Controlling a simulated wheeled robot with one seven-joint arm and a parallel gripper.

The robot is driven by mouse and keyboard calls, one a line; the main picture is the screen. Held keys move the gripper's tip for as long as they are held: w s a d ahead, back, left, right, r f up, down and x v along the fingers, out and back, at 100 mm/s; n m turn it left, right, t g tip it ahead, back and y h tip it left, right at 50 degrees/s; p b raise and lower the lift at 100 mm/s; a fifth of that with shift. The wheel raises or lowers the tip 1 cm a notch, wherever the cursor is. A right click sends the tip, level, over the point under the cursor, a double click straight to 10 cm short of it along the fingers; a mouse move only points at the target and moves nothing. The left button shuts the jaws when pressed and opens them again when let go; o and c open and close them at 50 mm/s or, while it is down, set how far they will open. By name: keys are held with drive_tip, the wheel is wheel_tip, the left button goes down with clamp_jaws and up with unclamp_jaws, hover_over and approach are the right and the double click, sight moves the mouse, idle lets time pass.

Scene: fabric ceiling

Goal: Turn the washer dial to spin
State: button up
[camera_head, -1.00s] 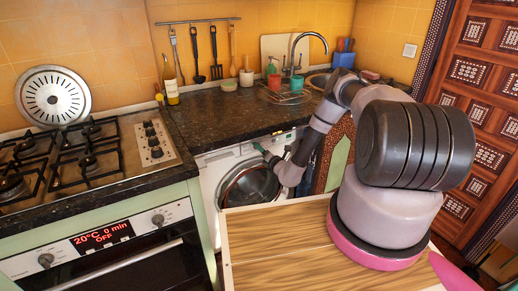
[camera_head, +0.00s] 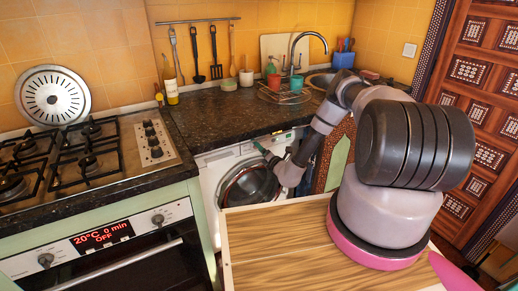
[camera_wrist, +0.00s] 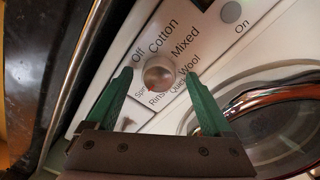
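The washer dial (camera_wrist: 159,73) is a round metallic knob on the white control panel. A small red mark at its lower left edge points toward the Spin and Rinse labels; I cannot tell which exactly. Off, Cotton, Mixed, Wool and Quick run around the rest of it. My gripper (camera_wrist: 158,76) is open, its green fingertips on either side of the dial, with a visible gap on each side. In the head view, the washer (camera_head: 212,185) stands under the counter with my gripper (camera_head: 264,151) at its panel; the dial is hard to make out there.
The washer's round door (camera_wrist: 270,130) lies to the right of the dial, and an On button (camera_wrist: 231,12) is at the upper right. The dark countertop (camera_head: 215,115) overhangs the panel. An oven (camera_head: 120,255) stands to the left.

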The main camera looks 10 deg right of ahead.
drive_tip(key=v, duration=1)
drive_tip(key=shift+s, duration=0.4)
drive_tip(key=shift+d, duration=0.15)
